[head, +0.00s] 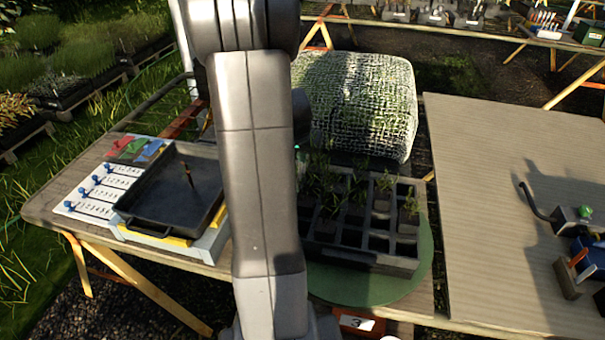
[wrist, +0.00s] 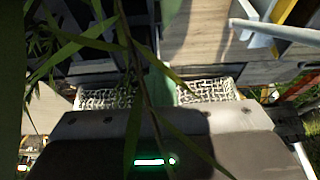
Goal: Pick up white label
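I cannot pick out a loose white label for certain. A white card marked 3 (head: 357,322) shows on an orange piece at the table's front edge. A small pale thing shows beside my arm at the seedling tray; it is too small to identify. The black cell tray (head: 385,262) holds several green seedlings (head: 335,190) and stands on a round green base (head: 424,262). My arm hides my gripper in the head view. In the wrist view, my grey gripper body fills the bottom. Leaves cross in front, and I cannot make out the fingers' opening.
A black shallow tray (head: 150,222) with a small upright brown stick stands left, beside white numbered strips (head: 97,190) with blue knobs. A net-covered bale (head: 357,100) stands behind the seedlings. The board at right (head: 490,190) is mostly clear, with tools at its right edge.

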